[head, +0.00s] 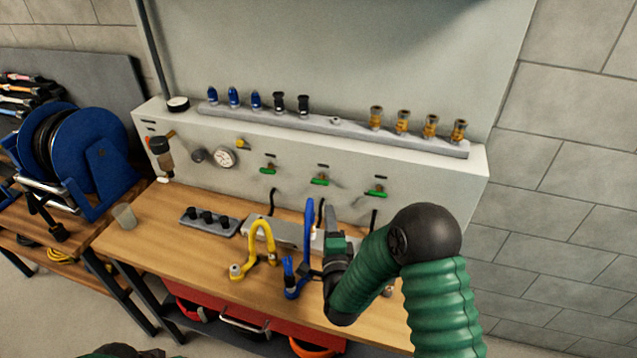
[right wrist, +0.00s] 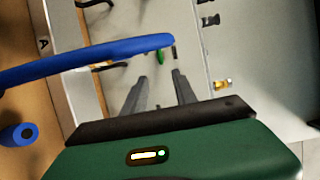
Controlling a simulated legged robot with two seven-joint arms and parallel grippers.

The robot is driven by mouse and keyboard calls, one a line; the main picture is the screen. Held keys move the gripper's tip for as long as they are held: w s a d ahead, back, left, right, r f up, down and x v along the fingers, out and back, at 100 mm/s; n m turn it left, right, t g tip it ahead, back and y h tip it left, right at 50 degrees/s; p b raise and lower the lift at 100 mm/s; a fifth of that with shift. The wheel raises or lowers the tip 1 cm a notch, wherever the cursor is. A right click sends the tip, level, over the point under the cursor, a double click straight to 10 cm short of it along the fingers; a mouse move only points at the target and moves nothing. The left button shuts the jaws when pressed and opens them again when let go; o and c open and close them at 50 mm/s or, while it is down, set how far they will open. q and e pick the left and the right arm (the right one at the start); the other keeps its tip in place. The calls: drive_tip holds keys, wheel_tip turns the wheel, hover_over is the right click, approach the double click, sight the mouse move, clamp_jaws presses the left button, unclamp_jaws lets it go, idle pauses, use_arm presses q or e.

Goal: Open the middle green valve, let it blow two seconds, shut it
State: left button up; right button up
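Three green valves sit in a row on the pale wall panel in the head view. The middle green valve (head: 320,181) is between the left valve (head: 268,170) and the right valve (head: 376,192), its handle roughly level. My right gripper (head: 333,228) is over the bench, below and in front of the panel, apart from the valves. In the right wrist view its two fingers (right wrist: 159,76) are spread with nothing between them. A green handle (right wrist: 160,57) shows beyond the tips; I cannot tell which valve it is. My left gripper is not visible.
A blue hose (right wrist: 90,60) crosses the right wrist view ahead of the fingers. A yellow hose (head: 262,235) and a grey block with black fittings (head: 207,220) are on the wooden bench (head: 160,230). Brass and dark fittings line the shelf (head: 340,127) above the valves.

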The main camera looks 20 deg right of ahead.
approach(319, 184)
drive_tip(key=d, duration=0.2)
drive_tip(key=w, duration=0.2)
drive_tip(key=w+p, duration=0.1)
drive_tip(key=w, duration=0.2)
drive_tip(key=w+a+p, duration=0.1)
drive_tip(key=w, duration=0.2)
drive_tip(key=shift+w+d, duration=0.1)
drive_tip(key=shift+w, duration=0.2)
drive_tip(key=shift+w+d, duration=0.2)
drive_tip(key=shift+d, duration=0.1)
drive_tip(key=shift+d+f, duration=0.2)
drive_tip(key=shift+d, duration=0.5)
drive_tip(key=shift+c, duration=1.6)
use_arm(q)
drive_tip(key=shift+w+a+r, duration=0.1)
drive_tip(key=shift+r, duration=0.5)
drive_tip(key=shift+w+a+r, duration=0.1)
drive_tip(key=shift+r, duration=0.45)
use_arm(e)
drive_tip(key=shift+a, duration=0.55)
clamp_jaws()
